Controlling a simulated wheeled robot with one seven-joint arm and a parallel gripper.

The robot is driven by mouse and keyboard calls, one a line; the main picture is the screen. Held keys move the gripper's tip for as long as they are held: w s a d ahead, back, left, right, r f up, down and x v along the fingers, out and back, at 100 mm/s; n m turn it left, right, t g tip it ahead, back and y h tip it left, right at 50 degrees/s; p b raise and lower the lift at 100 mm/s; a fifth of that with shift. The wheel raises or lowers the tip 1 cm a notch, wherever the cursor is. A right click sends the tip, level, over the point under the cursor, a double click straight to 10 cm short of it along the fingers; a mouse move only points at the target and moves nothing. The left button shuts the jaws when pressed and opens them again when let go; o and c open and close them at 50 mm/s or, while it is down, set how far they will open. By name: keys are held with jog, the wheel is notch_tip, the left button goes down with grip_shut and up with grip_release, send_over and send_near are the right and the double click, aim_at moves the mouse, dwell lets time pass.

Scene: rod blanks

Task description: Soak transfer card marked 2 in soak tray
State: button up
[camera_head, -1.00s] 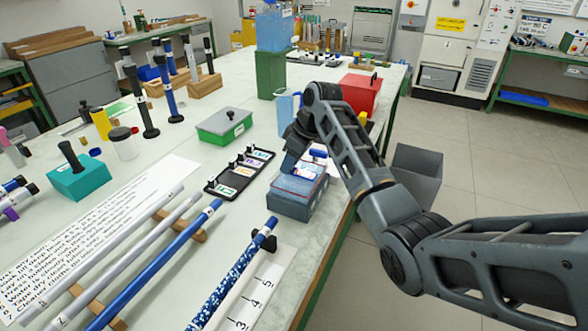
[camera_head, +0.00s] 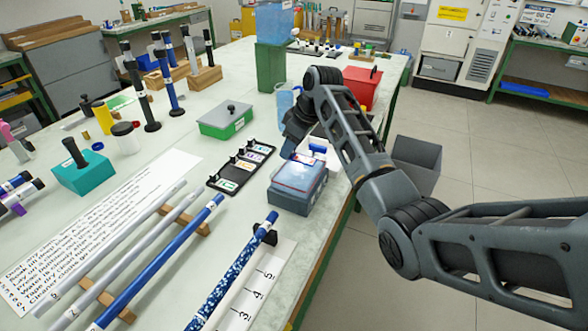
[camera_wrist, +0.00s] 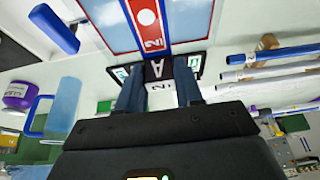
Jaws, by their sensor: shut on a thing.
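The soak tray (camera_head: 291,203) is a blue-grey box near the bench's right edge, with a pale blue, red-edged top. My gripper (camera_head: 288,152) is at its back left edge, fingers pointing down. In the wrist view my gripper (camera_wrist: 159,92) has its two blue-grey fingers closed in on a narrow piece. The transfer card marked 2 (camera_wrist: 152,30), with a red strip and blue edges, runs from the fingers over the tray's pale blue face (camera_wrist: 196,20). I cannot tell whether the card touches the water.
A black rack (camera_head: 250,158) with several marked cards lies left of the tray. A green box (camera_head: 225,120), a blue jug (camera_head: 286,100) and a red box (camera_head: 362,85) stand behind. Long rods (camera_head: 160,270) lie in front on the left.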

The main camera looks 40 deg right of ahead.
jog(key=shift+r, duration=0.1)
jog(key=shift+r+p, duration=0.65)
jog(key=shift+r, duration=1.25)
